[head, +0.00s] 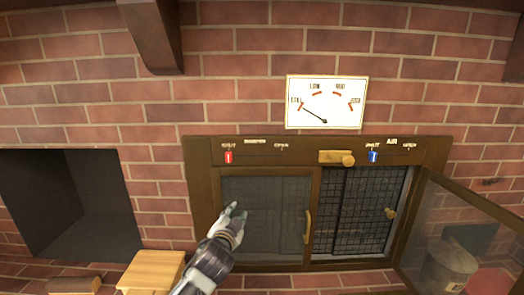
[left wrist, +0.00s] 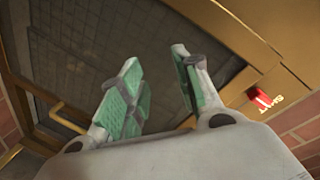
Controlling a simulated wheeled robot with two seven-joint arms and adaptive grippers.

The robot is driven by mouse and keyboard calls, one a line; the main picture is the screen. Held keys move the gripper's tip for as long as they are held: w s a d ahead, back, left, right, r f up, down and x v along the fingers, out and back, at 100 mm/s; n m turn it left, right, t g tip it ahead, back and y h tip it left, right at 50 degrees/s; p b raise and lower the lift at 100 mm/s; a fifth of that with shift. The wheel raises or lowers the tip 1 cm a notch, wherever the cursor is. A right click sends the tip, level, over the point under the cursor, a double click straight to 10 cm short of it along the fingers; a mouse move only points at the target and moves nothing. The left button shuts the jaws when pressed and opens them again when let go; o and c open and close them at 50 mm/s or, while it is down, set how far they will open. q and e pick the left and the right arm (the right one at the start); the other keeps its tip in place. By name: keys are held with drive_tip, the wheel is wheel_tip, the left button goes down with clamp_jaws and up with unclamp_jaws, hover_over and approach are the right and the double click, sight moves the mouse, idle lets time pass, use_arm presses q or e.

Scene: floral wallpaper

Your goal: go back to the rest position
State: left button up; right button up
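My left gripper (head: 235,212) is in front of the shut left glass door (head: 270,190) of the brown furnace front. In the left wrist view its two green-padded fingers (left wrist: 160,85) are apart with nothing between them, so it is open and empty. The red lever (head: 228,157) on the top strip also shows in the left wrist view (left wrist: 260,97), to the right of the fingers and apart from them. My right gripper is not in view.
The right glass door (head: 465,240) stands swung open to the right, with a mesh (head: 355,205) in its opening. A blue lever (head: 373,156) and brass latch (head: 337,158) sit above. A gauge (head: 326,102) hangs higher. Wooden blocks (head: 152,270) stand low at left, by a dark opening (head: 75,205).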

use_arm(q)
drive_tip(key=s+a+f+n+g, duration=0.1)
drive_tip(key=s+f+n+g, duration=0.1)
drive_tip(key=s+f, duration=0.8)
drive_tip(key=s+a+f+n+g+h, duration=0.1)
drive_tip(key=s+f+g, duration=0.4)
drive_tip(key=s+f, duration=0.6)
drive_tip(key=s+a+f+n+g, duration=0.2)
drive_tip(key=s+f+n+g, duration=0.1)
drive_tip(key=s+f, duration=0.8)
drive_tip(key=s+n, duration=0.1)
drive_tip(key=s, duration=0.2)
drive_tip(key=shift+a+f+n+g+h+p, duration=0.2)
drive_tip(key=shift+a+n+g+h+p, duration=0.2)
drive_tip(key=shift+f+p, duration=0.2)
drive_tip(key=shift+p, duration=0.3)
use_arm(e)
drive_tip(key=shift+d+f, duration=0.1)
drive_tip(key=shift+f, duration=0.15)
use_arm(q)
drive_tip(key=shift+a, duration=0.1)
